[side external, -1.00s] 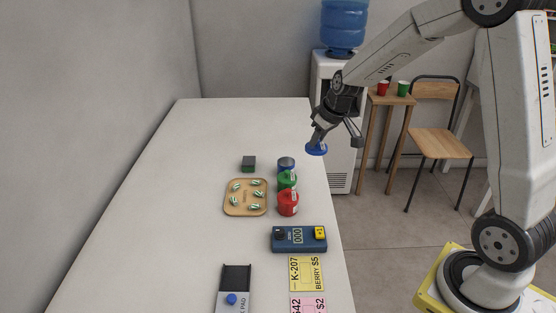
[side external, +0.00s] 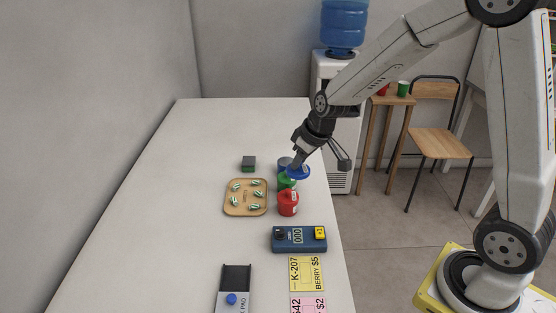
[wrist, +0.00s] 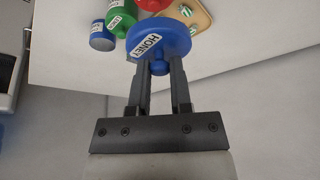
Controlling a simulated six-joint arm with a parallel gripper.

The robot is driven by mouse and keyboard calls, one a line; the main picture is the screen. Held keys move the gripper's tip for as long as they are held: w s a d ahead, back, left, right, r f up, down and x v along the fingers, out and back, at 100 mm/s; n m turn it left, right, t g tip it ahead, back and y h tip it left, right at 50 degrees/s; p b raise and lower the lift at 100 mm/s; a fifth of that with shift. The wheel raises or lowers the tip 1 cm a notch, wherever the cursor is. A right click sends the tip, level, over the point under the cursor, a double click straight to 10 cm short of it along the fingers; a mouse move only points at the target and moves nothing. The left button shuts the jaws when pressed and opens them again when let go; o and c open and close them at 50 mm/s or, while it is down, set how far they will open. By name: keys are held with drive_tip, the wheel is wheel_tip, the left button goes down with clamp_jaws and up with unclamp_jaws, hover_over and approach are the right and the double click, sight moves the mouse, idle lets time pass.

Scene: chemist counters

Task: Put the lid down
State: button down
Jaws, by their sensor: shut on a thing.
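A round blue lid (wrist: 160,42) with a white HONEY label and a small knob fills the middle of the wrist view. My gripper (wrist: 158,78) is shut on the lid's knob. In the side view the lid (side external: 299,173) hangs from my gripper (side external: 297,160) near the counter's right edge, overlapping the blue and green jars. It looks raised above them, but the exact height is unclear. The blue jar (side external: 285,162) is partly hidden by the lid; it also shows in the wrist view (wrist: 101,36), beside the lid.
A green jar (side external: 287,182) and a red jar (side external: 288,203) stand in line with the blue one. A blue counter device (side external: 299,240) is nearer. The counter's left part is clear.

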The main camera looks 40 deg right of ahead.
drive_tip(key=s+a+f+n+y, duration=0.1)
drive_tip(key=s+a+f+n, duration=0.1)
drive_tip(key=s+a, duration=0.35)
drive_tip(key=s+a+f+n, duration=0.1)
drive_tip(key=s+a, duration=0.1)
drive_tip(key=a, duration=0.6)
approach(235, 234)
drive_tip(key=shift+w+a+f, duration=0.2)
drive_tip(key=shift+w+f, duration=0.25)
drive_tip(key=shift+w, duration=0.05)
drive_tip(key=shift+w+a+f, duration=0.25)
drive_tip(key=shift+w+f, duration=0.2)
drive_tip(key=shift+w, duration=0.05)
drive_tip(key=shift+f, duration=0.1)
drive_tip(key=shift+w+f+g, duration=0.3)
drive_tip(key=shift+f, duration=1.45)
drive_tip(key=shift+f, duration=0.1)
